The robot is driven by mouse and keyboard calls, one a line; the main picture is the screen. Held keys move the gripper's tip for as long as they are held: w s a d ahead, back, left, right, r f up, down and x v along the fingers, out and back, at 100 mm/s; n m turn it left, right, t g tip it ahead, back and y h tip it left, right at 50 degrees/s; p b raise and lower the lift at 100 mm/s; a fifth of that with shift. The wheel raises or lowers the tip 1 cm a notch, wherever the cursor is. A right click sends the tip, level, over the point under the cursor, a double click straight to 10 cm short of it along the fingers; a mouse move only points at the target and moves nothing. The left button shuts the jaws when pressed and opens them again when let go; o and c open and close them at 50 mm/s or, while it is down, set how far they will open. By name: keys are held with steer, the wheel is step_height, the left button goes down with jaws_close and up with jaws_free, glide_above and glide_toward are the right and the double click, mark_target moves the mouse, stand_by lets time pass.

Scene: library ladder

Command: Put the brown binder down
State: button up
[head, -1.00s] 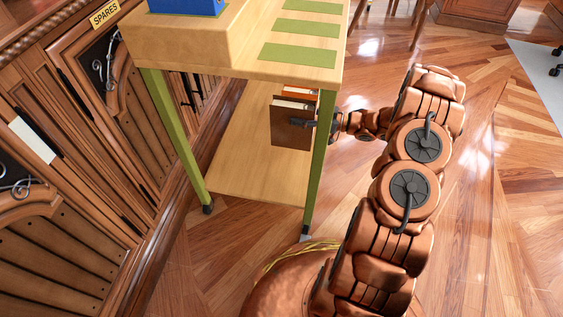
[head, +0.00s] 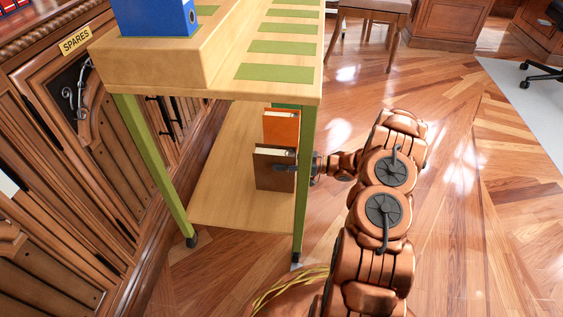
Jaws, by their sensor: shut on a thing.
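The brown binder (head: 273,177) is upright at the right side of the trolley's lower shelf (head: 225,195), beside the green front right leg. My gripper (head: 287,168) reaches in from the right, past that leg, and is shut on the binder. The leg hides part of the gripper. Whether the binder's bottom touches the shelf I cannot tell.
An orange binder (head: 282,128) stands just behind the brown one, with something green behind it. A blue binder (head: 158,17) stands on the raised top of the trolley. The green leg (head: 305,185) is close to my gripper. The lower shelf's left part is clear.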

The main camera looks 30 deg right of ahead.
steer(key=o, duration=1.4)
steer(key=shift+p+v, duration=2.05)
steer(key=shift+v, duration=3.95)
